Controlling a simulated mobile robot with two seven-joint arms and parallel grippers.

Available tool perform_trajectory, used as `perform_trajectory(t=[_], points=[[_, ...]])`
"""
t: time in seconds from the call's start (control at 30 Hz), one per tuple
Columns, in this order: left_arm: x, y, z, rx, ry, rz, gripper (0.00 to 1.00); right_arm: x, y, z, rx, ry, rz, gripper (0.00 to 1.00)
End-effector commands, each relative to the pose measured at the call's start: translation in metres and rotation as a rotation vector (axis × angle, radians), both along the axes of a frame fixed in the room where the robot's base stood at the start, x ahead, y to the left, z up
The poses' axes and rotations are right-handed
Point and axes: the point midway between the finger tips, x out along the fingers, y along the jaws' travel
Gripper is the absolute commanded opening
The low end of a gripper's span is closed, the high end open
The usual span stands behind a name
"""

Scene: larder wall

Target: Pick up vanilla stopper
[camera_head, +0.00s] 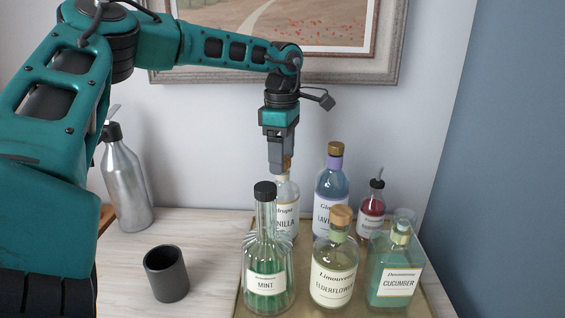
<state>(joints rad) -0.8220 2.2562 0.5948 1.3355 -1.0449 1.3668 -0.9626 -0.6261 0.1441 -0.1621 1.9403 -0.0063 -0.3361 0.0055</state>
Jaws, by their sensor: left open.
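The vanilla bottle (286,222) stands upright at the back left of the tray (242,292), partly hidden behind the mint bottle. Its light brown stopper (288,164) shows only in part at the top of the neck, beside my gripper's fingers. My left gripper (279,168) points straight down over the vanilla bottle, with its fingertips at the height of the stopper. It is open; whether the fingers touch the stopper cannot be made out. My right gripper is not in view.
On the tray, the mint (266,266), elderflower (334,272), cucumber (396,270) and lavender (331,195) bottles stand close around, with a small red bottle (373,208). A dark cup (166,274) and metal bottle (126,185) stand left. A framed picture (340,72) hangs behind.

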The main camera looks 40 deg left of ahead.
Motion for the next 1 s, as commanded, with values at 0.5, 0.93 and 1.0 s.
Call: perform_trajectory(t=[0.5, 0.93, 1.0], points=[[0.0002, 0.0001, 0.0006, 0.000, -0.001, 0.000, 0.31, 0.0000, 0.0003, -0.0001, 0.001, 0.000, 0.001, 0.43], [0.0004, 0.0002, 0.0013, 0.001, -0.002, 0.000, 0.08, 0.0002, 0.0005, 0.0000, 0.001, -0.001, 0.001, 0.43], [0.0008, 0.0002, 0.0047, 0.002, -0.004, 0.000, 0.08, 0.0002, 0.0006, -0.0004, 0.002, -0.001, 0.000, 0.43]])
